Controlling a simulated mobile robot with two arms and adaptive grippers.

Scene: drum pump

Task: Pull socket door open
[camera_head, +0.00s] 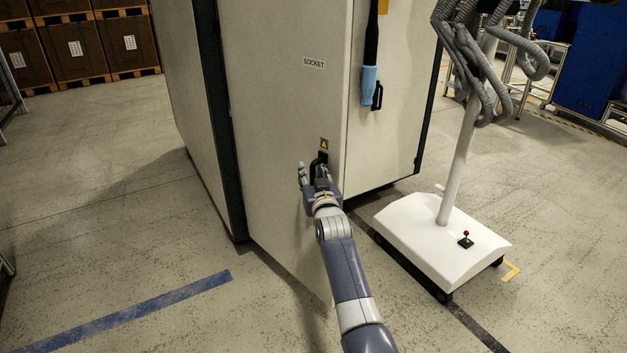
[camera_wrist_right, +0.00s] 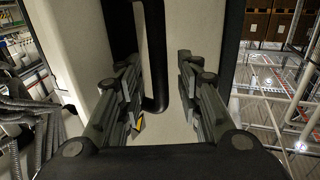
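The socket door (camera_head: 275,110) is a pale panel on the tall cabinet, with a "SOCKET" label near its top. Its lower right corner appears to stick out past the neighbouring panel; I cannot tell how far it stands open. Its black handle (camera_head: 323,158) is below a yellow warning sticker. My right gripper (camera_head: 314,174) is at the handle, partly hiding it. In the right wrist view, the black handle bar (camera_wrist_right: 155,60) runs between the spread fingers of the right gripper (camera_wrist_right: 160,95), with gaps visible beside it. My left gripper is not in view.
A white wheeled base (camera_head: 440,240) with a post and grey hoses stands to the right of the door. A neighbouring cabinet panel (camera_head: 400,100) has its own black handle. Floor is open at the left, marked by a blue line (camera_head: 140,310). Stacked boxes (camera_head: 80,45) are far back.

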